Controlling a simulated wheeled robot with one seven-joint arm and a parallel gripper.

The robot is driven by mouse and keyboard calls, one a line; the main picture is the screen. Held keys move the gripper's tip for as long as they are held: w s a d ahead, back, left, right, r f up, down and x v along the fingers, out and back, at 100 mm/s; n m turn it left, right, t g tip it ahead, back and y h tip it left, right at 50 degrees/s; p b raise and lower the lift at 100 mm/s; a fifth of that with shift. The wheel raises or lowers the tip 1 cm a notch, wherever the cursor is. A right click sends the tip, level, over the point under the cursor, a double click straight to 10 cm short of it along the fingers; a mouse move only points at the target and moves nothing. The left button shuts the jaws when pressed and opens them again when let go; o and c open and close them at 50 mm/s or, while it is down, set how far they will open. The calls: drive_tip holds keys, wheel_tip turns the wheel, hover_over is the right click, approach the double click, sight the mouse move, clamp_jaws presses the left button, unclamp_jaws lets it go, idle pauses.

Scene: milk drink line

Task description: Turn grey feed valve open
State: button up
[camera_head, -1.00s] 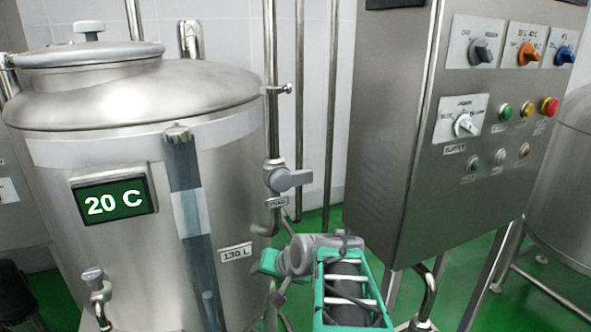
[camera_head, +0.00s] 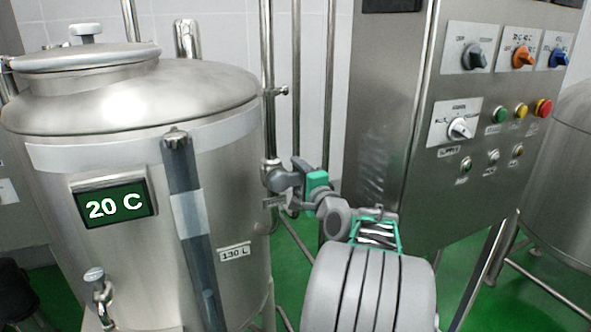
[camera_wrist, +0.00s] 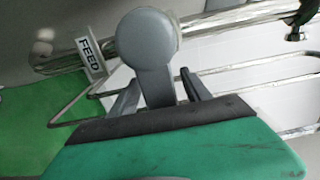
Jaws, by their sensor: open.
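The grey feed valve (camera_head: 280,180) is on the vertical pipe just right of the steel tank in the head view. Its handle points right, towards my gripper (camera_head: 297,178). In the wrist view the grey valve handle (camera_wrist: 150,50) has a round end and a stem reaching between the fingers of my gripper (camera_wrist: 158,82). The fingers are open, one on each side of the stem. I cannot tell whether either finger touches it. A white FEED label (camera_wrist: 90,55) shows left of the handle. In the head view my gripper partly hides the handle.
The steel tank (camera_head: 130,95) with a 20 C display (camera_head: 114,205) is at left. A steel control cabinet (camera_head: 395,150) with knobs and buttons stands close at right. Thin vertical pipes (camera_head: 298,90) run behind the valve. Green floor lies below.

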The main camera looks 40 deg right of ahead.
drive_tip(key=shift+w+d, duration=0.15)
drive_tip(key=shift+w, duration=0.5)
drive_tip(key=shift+c, duration=0.6)
clamp_jaws()
idle(0.4)
